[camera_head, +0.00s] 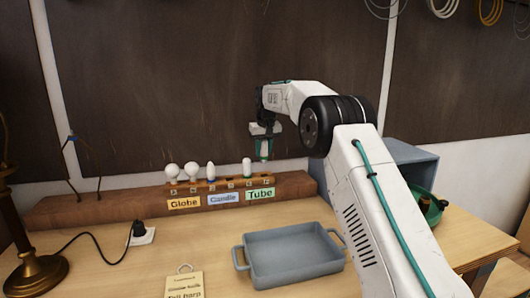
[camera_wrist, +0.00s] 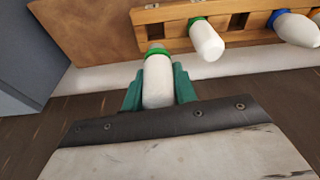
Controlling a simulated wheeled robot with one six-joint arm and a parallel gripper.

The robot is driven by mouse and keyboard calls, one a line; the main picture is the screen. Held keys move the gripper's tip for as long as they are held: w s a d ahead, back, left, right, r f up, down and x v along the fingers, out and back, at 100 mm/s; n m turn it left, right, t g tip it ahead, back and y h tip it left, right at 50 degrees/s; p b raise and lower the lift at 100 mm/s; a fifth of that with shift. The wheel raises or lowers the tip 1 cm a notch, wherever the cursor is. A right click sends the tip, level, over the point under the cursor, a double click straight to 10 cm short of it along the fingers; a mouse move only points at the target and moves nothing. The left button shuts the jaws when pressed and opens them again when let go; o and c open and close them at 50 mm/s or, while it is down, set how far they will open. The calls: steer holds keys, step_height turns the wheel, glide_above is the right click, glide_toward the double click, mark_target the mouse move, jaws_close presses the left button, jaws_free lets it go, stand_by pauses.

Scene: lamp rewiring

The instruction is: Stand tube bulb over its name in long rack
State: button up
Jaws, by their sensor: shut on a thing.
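A white tube bulb with a green collar (camera_wrist: 158,80) is between the green fingers of my gripper (camera_wrist: 160,88), which is shut on it. In the head view my gripper (camera_head: 264,150) is above the right end of the long wooden rack (camera_head: 225,185), with the held bulb apart from it. Another tube bulb (camera_head: 247,167) stands in the rack above the green "Tube" label (camera_head: 260,195); it also shows in the wrist view (camera_wrist: 206,40). An open slot (camera_wrist: 152,33) lies at the rack's end, beside that bulb and close to the held one.
Two globe bulbs (camera_head: 173,171) stand over the yellow "Globe" label (camera_head: 184,203). A blue-collared candle bulb (camera_head: 210,171) stands near the "Candle" label (camera_head: 223,199). A grey tray (camera_head: 290,258), brass lamp (camera_head: 38,270) and grey box (camera_head: 405,160) are around the bench.

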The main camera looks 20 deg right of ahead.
mark_target(264, 163)
steer(key=shift+s+x, duration=0.25)
steer(key=shift+x, duration=0.85)
steer(key=shift+s+x, duration=0.25)
steer(key=shift+x, duration=0.85)
steer(key=shift+s+x, duration=0.25)
steer(key=shift+x, duration=0.8)
steer(key=shift+f, duration=0.45)
steer(key=o, duration=1.1)
steer(key=shift+r, duration=0.1)
